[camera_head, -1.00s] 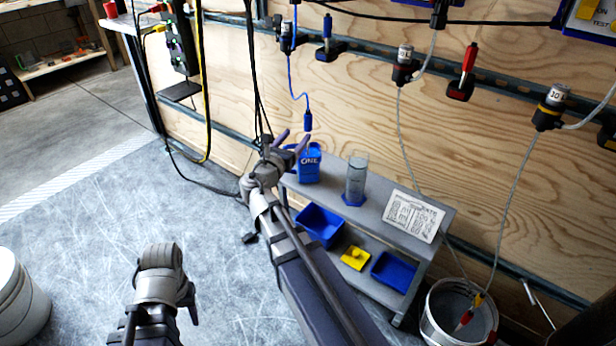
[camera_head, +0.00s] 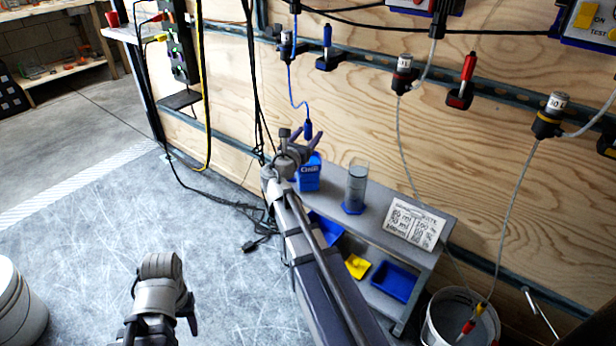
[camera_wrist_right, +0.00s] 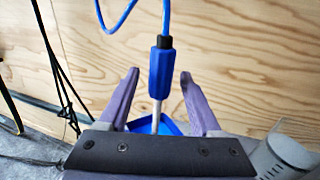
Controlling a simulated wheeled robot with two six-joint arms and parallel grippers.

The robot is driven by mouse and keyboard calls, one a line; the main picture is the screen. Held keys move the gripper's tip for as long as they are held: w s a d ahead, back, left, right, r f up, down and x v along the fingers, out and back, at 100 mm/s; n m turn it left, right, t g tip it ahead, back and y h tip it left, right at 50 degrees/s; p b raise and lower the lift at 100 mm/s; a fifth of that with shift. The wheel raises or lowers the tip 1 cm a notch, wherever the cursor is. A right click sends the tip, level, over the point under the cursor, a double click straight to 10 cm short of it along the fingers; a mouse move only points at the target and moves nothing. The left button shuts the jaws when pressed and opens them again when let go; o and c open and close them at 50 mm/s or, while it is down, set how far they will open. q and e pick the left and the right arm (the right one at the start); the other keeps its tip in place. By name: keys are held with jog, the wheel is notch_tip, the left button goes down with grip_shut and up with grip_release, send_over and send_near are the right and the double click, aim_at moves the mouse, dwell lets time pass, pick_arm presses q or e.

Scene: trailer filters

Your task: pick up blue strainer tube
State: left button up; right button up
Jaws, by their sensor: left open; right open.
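The blue strainer tube (camera_head: 307,130) hangs upright on a thin blue hose from a fitting on the wooden wall. In the right wrist view the strainer tube (camera_wrist_right: 161,70) has a blue sleeve, black collar and grey metal lower end. My right gripper (camera_head: 309,137) is open, and its purple fingers (camera_wrist_right: 160,76) stand on either side of the tube with visible gaps. The blue container (camera_head: 309,179) is below the tube; whether the metal end reaches into it is unclear. My left gripper (camera_head: 188,312) is low at the left, mostly hidden by its wrist and empty.
A grey shelf unit (camera_head: 432,262) stands against the wall. It holds a clear cylinder (camera_head: 356,186), a printed card (camera_head: 413,222) and blue bins (camera_head: 394,281). A white bucket (camera_head: 436,330) is at lower right. Black cables hang beside my right gripper. The left floor is mostly clear.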

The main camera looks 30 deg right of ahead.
jog(key=shift+d, duration=0.1)
jog(key=shift+c, duration=0.2)
grip_shut()
dwell(1.1)
